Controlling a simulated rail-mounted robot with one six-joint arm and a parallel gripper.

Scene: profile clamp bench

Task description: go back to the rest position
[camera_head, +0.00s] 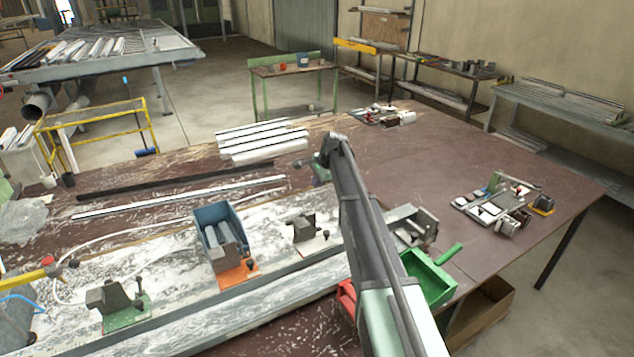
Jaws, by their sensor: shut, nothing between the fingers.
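My arm (370,235) rises from the bottom right of the head view to a dark joint above the middle of the bench (390,165). A small grey-purple part of my arm shows just left of that joint. The rest of the arm's end is hidden behind the nearer link, and I see no gripper fingers. No held thing shows.
Clamps on green (125,312), orange (236,272) and white bases line the bench front. A blue bin (212,222) stands behind the orange one. A green bin (438,282) sits right of my arm. Pale profiles (262,142) lie behind.

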